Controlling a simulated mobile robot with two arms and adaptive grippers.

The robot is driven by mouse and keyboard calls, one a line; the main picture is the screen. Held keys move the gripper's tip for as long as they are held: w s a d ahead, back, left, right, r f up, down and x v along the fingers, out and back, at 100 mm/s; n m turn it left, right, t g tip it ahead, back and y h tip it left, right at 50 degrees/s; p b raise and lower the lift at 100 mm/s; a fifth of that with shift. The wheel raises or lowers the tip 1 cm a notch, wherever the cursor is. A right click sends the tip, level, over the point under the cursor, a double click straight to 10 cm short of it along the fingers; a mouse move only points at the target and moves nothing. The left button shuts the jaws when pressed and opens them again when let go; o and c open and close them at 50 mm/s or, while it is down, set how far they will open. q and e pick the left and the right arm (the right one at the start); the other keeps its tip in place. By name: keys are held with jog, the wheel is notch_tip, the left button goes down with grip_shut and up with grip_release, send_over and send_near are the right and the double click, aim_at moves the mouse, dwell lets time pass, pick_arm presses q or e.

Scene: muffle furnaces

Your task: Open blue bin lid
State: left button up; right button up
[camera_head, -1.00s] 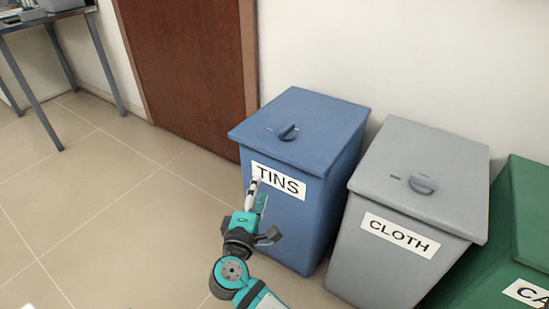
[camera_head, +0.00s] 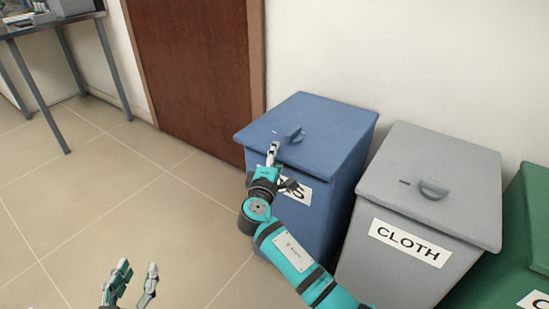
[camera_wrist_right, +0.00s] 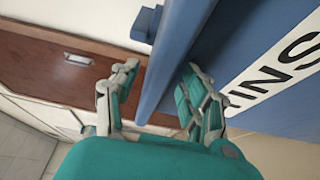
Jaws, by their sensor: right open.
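The blue bin (camera_head: 335,190) stands by the wall, its TINS label partly hidden by my right arm. Its lid (camera_head: 335,117) lies shut, with a small blue handle (camera_head: 294,134) on top. My right gripper (camera_head: 274,160) is open at the lid's front edge. In the right wrist view, the lid's edge (camera_wrist_right: 182,50) runs between the open fingers (camera_wrist_right: 160,70), one finger on each side; I cannot tell whether they touch it. The handle (camera_wrist_right: 146,24) shows beyond the fingers. My left gripper (camera_head: 138,270) is open and empty at the lower left, over the floor.
A grey CLOTH bin (camera_head: 400,260) stands close on the right, with a green bin (camera_head: 520,240) beyond it. A brown door (camera_head: 195,70) is behind on the left. A table (camera_head: 50,25) stands at the upper left. The floor on the left is clear.

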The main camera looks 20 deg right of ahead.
grip_shut()
dwell(0.3)
jog(key=shift+r, duration=0.1)
